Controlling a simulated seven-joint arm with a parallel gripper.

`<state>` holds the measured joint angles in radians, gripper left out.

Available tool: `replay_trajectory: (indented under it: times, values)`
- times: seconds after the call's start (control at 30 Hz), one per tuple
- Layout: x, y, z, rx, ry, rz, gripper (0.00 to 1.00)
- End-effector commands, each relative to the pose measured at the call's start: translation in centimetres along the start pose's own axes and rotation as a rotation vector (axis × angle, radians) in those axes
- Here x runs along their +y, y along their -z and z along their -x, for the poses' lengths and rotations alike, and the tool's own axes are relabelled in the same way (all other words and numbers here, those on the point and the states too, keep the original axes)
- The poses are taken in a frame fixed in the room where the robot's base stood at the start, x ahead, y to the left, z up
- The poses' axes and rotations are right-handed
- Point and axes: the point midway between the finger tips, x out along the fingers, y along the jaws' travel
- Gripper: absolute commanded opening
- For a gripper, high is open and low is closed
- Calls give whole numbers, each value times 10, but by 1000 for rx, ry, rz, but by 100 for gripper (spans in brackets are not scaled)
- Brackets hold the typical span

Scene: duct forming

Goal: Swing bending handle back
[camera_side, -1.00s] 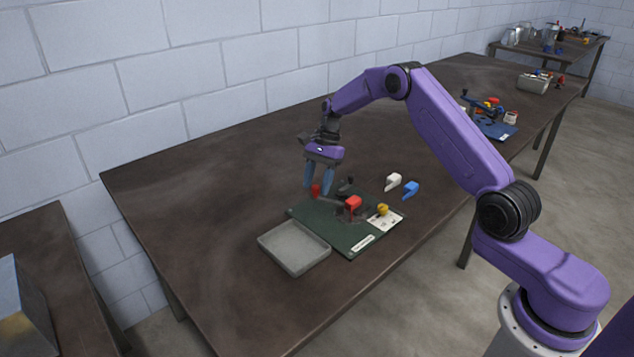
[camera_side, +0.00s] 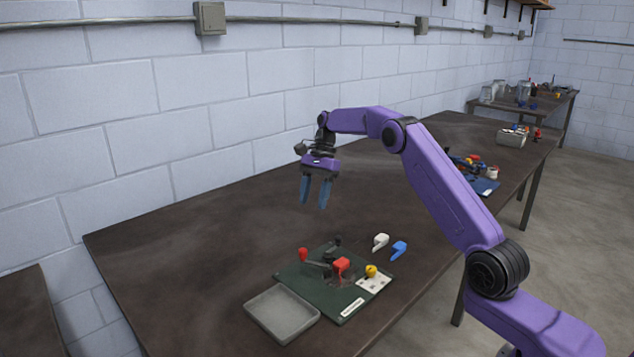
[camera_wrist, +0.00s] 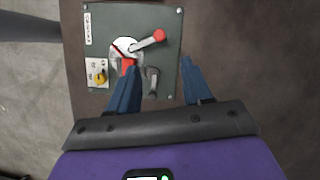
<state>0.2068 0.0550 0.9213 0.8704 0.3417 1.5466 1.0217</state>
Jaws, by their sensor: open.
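The bending handle is a short grey arm with a red knob (camera_side: 303,254) at its end, on the dark green board (camera_side: 291,284). In the wrist view the red knob (camera_wrist: 158,35) points to the upper right, away from the round pale forming head (camera_wrist: 127,47). A red block (camera_side: 341,265) stands beside the pivot. My gripper (camera_side: 316,205) is open and empty, raised above the board with its fingers pointing down. In the wrist view my gripper (camera_wrist: 160,64) has its fingers apart; the left finger partly hides the red block. Nothing is between the fingers.
A yellow knob (camera_side: 371,271) sits by a white label plate on the board. A dark lever (camera_wrist: 152,82) lies near the fingers. A grey tray (camera_side: 281,318) stands in front. White (camera_side: 380,241) and blue (camera_side: 399,250) pieces lie behind. The table's left part is clear.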

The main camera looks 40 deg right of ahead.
Motion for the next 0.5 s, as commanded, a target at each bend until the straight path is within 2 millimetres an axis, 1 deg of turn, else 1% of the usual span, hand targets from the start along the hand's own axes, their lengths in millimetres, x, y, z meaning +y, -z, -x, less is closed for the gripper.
replay_trajectory:
  times: [0.03,0.07,0.2,0.33,0.5]
  values:
    - [0,1,9,2,4,0,49]
    - [0,1,14,2,3,0,49]
    - [0,1,27,0,2,-2,49]
    - [0,1,36,1,2,-1,49]
    - [0,0,40,0,0,-1,49]
